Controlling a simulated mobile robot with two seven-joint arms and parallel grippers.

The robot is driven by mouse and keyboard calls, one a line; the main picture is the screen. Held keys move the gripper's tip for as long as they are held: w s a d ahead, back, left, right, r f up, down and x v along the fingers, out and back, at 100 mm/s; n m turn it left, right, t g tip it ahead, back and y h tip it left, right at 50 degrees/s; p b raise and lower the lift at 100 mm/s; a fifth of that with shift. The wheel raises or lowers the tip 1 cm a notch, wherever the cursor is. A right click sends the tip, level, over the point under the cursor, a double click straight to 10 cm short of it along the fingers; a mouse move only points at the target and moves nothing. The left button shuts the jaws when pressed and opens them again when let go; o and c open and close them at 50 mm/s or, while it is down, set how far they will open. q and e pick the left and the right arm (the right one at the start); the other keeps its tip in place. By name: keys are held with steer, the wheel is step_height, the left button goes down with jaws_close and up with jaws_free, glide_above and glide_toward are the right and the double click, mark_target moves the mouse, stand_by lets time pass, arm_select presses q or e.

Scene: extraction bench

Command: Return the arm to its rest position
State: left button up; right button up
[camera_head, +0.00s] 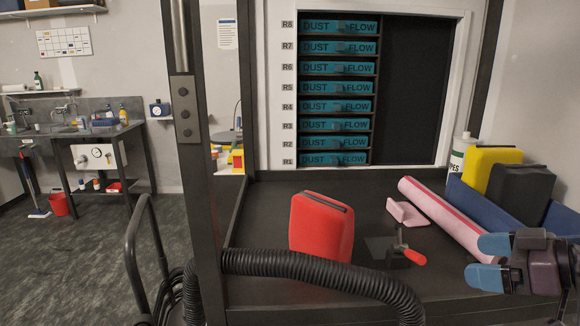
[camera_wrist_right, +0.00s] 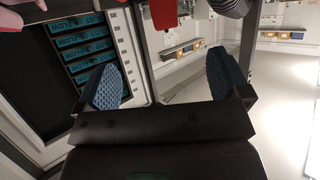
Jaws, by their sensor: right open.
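My right gripper (camera_head: 490,261) is at the lower right of the head view, with its blue-padded fingers apart and nothing between them. It also shows in the right wrist view (camera_wrist_right: 165,88), where the two blue pads stand wide apart with empty space between them. It is over the right front part of the dark bench (camera_head: 270,200), to the right of a small clamp with a red handle (camera_head: 415,258). My left gripper is in neither view.
A red case (camera_head: 321,228) stands on the bench behind a black corrugated hose (camera_head: 300,268). A pink roll (camera_head: 450,218), a pink block (camera_head: 407,212), a yellow case (camera_head: 490,160) and a black case (camera_head: 520,193) are at right. Blue drawers (camera_head: 335,107) line the back. A dark post (camera_head: 190,120) stands left.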

steer(key=s+a+f+m+g+h, duration=0.15)
steer(key=s+f, duration=0.35)
steer(key=f, duration=0.5)
steer(key=s+a+f+m+g+h, duration=0.1)
steer(key=s+a+f+h, duration=0.3)
steer(key=f, duration=0.7)
steer(key=s+d+f+m+g+h, duration=0.1)
steer(key=s+f+m+g+h, duration=0.2)
steer(key=s, duration=0.5)
steer(key=s+f+m+g+h, duration=0.1)
steer(key=s+f+m+h, duration=0.1)
steer(key=s+f+m, duration=0.45)
steer(key=w+f+n+t, duration=0.3)
steer(key=w+f+t, duration=0.3)
steer(key=f+t, duration=0.2)
steer(key=shift+d+f+n+t, duration=0.15)
steer(key=shift+f+n+t, duration=0.15)
steer(key=shift+f+t, duration=0.1)
steer(key=shift+w+y, duration=0.15)
steer(key=shift+y, duration=0.1)
